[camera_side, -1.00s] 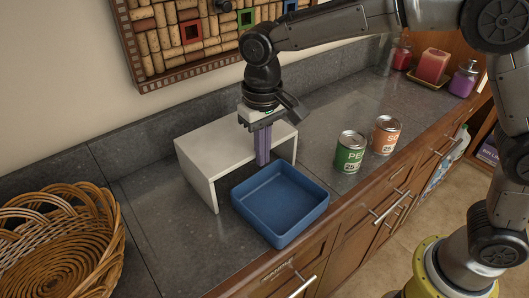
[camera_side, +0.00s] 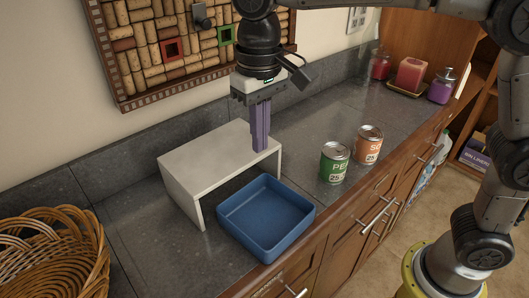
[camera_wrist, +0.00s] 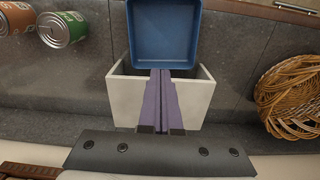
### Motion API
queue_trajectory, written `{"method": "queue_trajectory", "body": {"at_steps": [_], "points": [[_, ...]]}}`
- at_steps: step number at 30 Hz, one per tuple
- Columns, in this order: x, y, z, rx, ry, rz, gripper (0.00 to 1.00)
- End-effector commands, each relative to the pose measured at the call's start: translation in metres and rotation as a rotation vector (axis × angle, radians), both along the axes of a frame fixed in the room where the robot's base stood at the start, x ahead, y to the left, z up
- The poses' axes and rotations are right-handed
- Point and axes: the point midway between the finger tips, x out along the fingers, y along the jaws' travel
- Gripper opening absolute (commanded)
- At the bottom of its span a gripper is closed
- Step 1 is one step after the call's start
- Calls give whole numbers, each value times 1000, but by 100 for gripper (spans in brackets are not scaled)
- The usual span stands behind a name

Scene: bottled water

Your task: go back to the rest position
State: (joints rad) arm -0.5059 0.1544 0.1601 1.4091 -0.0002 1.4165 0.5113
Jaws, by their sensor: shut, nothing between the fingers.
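My gripper (camera_side: 260,148) points straight down with its purple fingers together and nothing between them. In the side view it appears in front of the right end of the white riser (camera_side: 215,158). In the wrist view the shut fingers (camera_wrist: 162,75) reach across the riser (camera_wrist: 205,100) toward the blue tray.
An empty blue tray (camera_side: 268,245) stands in front of the riser. A green can (camera_side: 334,163) and an orange can (camera_side: 367,145) stand to its right. A wicker basket (camera_side: 50,262) is at the left. A corkboard (camera_side: 150,60) hangs on the wall behind.

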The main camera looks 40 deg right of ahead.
Motion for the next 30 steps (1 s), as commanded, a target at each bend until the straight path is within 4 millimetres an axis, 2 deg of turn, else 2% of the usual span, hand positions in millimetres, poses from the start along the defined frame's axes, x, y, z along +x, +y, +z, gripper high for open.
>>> {"method": "queue_trajectory", "body": {"at_steps": [3,5,9,13,17,21,25,30], "points": [[2,-21,24,25,-48,-49,0],[-5,-40,39,38,-76,-85,0],[-38,-93,61,63,-148,-174,0],[-78,-134,64,78,-228,-215,0],[-119,-165,51,79,-314,-227,0],[-160,-186,23,61,-399,-206,0],[-185,-195,-8,37,-452,-154,0],[-196,-196,-42,12,-465,-56,0]]}}
